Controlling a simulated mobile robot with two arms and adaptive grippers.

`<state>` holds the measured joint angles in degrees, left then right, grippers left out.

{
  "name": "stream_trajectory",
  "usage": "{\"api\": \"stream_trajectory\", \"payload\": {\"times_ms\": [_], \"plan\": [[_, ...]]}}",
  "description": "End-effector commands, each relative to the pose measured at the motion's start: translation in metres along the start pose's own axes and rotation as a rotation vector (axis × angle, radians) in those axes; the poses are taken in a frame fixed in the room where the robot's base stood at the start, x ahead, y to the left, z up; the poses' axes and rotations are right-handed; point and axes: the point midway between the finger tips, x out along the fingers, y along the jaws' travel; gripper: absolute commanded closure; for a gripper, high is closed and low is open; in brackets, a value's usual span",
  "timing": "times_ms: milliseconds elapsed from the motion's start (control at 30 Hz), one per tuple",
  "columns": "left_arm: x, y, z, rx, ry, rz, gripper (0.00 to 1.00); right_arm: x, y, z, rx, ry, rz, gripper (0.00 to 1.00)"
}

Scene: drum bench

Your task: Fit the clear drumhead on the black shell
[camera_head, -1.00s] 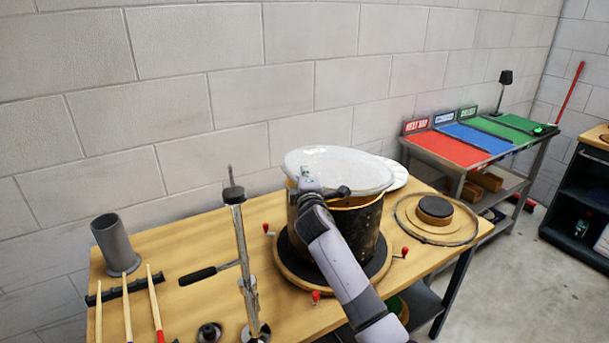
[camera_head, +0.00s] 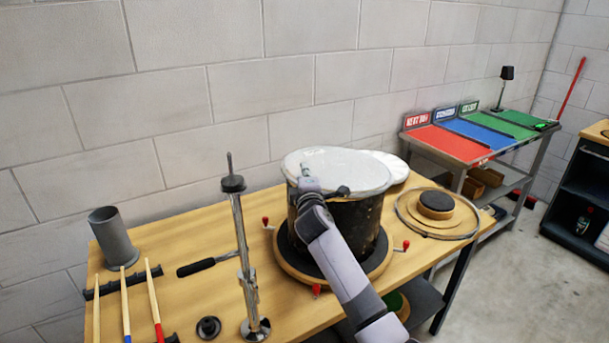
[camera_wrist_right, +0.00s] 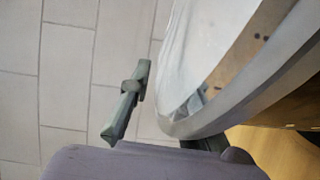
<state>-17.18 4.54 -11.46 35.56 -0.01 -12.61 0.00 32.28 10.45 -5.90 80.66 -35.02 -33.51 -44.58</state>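The clear drumhead (camera_head: 352,168), a pale, see-through disc with a rim, lies nearly level over the top of the black shell (camera_head: 355,225). Whether its rim is seated all round I cannot tell. The shell stands upright on a round base with red-handled clamps. My right gripper (camera_head: 311,180) is at the drumhead's near-left edge. In the right wrist view, one finger stands apart outside the drumhead's rim (camera_wrist_right: 270,85) and the other shows at or behind the rim, so the gripper looks open. My left gripper is out of view.
A second pale disc (camera_head: 394,168) lies behind the shell. A metal hoop (camera_head: 470,233) surrounds a wooden disc with a dark top at right. An upright metal stand (camera_head: 243,265), grey cup (camera_head: 113,238) and drumsticks (camera_head: 155,303) are at left. A coloured-mat bench (camera_head: 450,143) is beyond.

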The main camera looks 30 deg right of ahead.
Motion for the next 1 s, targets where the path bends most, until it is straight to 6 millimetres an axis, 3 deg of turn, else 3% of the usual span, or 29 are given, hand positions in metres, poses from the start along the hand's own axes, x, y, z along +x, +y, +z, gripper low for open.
{"api": "stream_trajectory", "payload": {"times_ms": [267, 500, 833, 1000], "plan": [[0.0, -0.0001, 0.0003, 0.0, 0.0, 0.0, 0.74, 0.0001, 0.0003, 0.0, 0.001, 0.0, 0.0, 0.62], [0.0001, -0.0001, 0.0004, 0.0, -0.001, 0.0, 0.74, -0.0001, -0.0015, 0.0, 0.0, 0.0, -0.003, 0.63], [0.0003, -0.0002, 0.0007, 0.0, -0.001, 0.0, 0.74, -0.0003, -0.0052, -0.0001, -0.001, -0.001, -0.009, 0.41], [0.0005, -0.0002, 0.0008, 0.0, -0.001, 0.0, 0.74, -0.0005, -0.0078, -0.0005, -0.001, -0.001, -0.014, 0.41]]}}
